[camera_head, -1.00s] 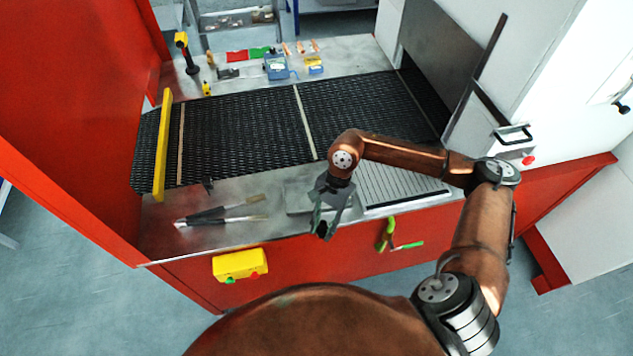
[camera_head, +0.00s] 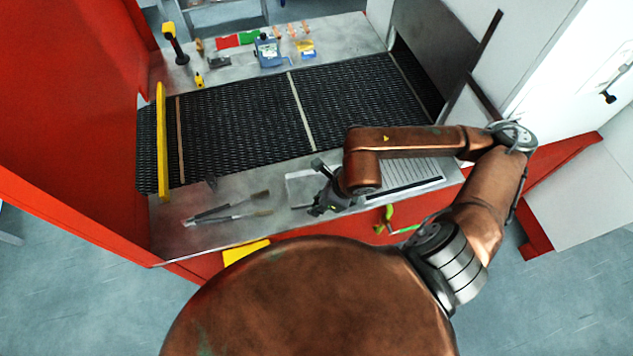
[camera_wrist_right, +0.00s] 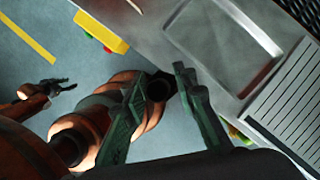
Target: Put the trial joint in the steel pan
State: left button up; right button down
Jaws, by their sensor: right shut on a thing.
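The steel pan (camera_head: 297,190) is a shallow grey tray on the near ledge, partly behind my right gripper in the head view. It shows empty in the wrist view (camera_wrist_right: 190,28). My right gripper (camera_head: 316,207) is at the pan's near edge. In the wrist view its green-grey fingers (camera_wrist_right: 158,85) are closed in on a small dark round-ended piece, which I cannot clearly identify as the trial joint. Several small copper pieces (camera_head: 292,30) lie at the far edge. A dark gripper, apparently my left (camera_wrist_right: 58,86), hangs over the floor, too small to read.
A black mesh belt (camera_head: 230,125) runs behind the ledge under a yellow bar (camera_head: 161,140). Two tongs-like tools (camera_head: 225,211) lie left of the pan, a slotted grate (camera_head: 405,175) right of it. A yellow button box (camera_head: 243,250) is on the red front.

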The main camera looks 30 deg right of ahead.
jog(key=w+d+f+p, duration=0.3)
jog(key=w+d, duration=0.1)
jog(key=w, duration=0.3)
jog(key=p, duration=0.1)
send_near(314, 187)
jog(key=shift+w+a+f, duration=0.25)
jog(key=shift+a, duration=0.2)
jog(key=shift+w+a+f, duration=0.2)
jog(key=shift+w+a, duration=0.1)
jog(key=shift+a, duration=0.2)
jog(key=shift+w+d+f, duration=0.25)
jog(key=shift+w+f, duration=0.1)
jog(key=shift+f, duration=0.2)
notch_tip(314, 187, down, 3)
jog(key=shift+w+r+p, duration=0.1)
jog(key=shift+p, duration=1)
jog(key=shift+f, duration=0.3)
jog(key=c, duration=1.6)
grip_release()
jog(key=shift+f, duration=0.1)
